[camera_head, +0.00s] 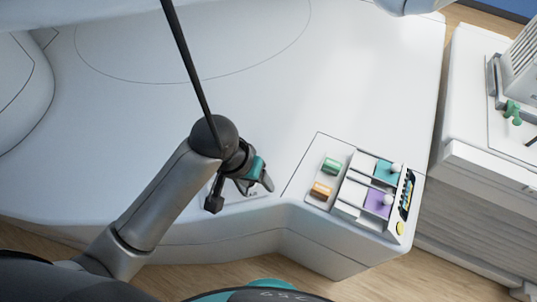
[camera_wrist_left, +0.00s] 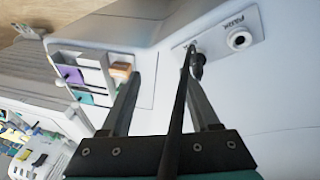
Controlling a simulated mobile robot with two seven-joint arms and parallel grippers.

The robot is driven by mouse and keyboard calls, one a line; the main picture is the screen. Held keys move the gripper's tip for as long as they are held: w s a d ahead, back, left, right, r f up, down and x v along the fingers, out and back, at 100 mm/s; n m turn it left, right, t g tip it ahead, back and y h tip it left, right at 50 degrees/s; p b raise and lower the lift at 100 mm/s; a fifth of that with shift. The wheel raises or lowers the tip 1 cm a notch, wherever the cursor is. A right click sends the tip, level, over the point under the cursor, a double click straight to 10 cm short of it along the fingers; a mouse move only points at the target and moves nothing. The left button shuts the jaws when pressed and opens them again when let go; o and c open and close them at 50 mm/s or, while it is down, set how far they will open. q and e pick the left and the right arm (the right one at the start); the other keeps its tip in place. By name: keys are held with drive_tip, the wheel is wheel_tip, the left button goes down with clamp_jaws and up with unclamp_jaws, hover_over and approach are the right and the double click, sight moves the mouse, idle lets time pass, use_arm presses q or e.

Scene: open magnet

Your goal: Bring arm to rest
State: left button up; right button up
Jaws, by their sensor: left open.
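My left arm reaches in from the lower left in the head view. Its gripper (camera_head: 240,190) is at the front edge of the large white magnet body (camera_head: 250,95), beside a small labelled panel that it partly covers. In the left wrist view the gripper (camera_wrist_left: 162,76) has its two fingers apart. A thin dark rod (camera_wrist_left: 178,110) crosses the view between them, with a dark knob (camera_wrist_left: 196,65) near its far end; I cannot tell whether they touch. The panel (camera_wrist_left: 222,35) has a round button (camera_wrist_left: 239,39). My right gripper is not in view.
A white cabinet (camera_head: 480,165) stands farther right. The white surface behind the gripper is clear.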

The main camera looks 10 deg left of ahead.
use_arm(q)
drive_tip(key=s+a+t+y, duration=0.2)
drive_tip(key=s+a, duration=0.7)
drive_tip(key=s, duration=0.1)
wheel_tip(320, 180, down, 26)
drive_tip(key=g+b, duration=0.2)
drive_tip(key=b, duration=0.4)
drive_tip(key=s+a+f+b, duration=0.1)
drive_tip(key=s+f+b, duration=0.2)
drive_tip(key=s+f, duration=0.5)
drive_tip(key=s+a+f+g+b, duration=0.1)
drive_tip(key=s+f+b, duration=0.3)
drive_tip(key=s+f, duration=0.4)
wheel_tip(320, 180, down, 7)
drive_tip(key=shift+s+a+r+y, duration=0.1)
drive_tip(key=shift+s+a+y, duration=0.1)
drive_tip(key=shift+a+y, duration=0.15)
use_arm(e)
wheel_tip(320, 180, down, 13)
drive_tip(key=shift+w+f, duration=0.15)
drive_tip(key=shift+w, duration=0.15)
use_arm(q)
drive_tip(key=shift+s+d, duration=0.1)
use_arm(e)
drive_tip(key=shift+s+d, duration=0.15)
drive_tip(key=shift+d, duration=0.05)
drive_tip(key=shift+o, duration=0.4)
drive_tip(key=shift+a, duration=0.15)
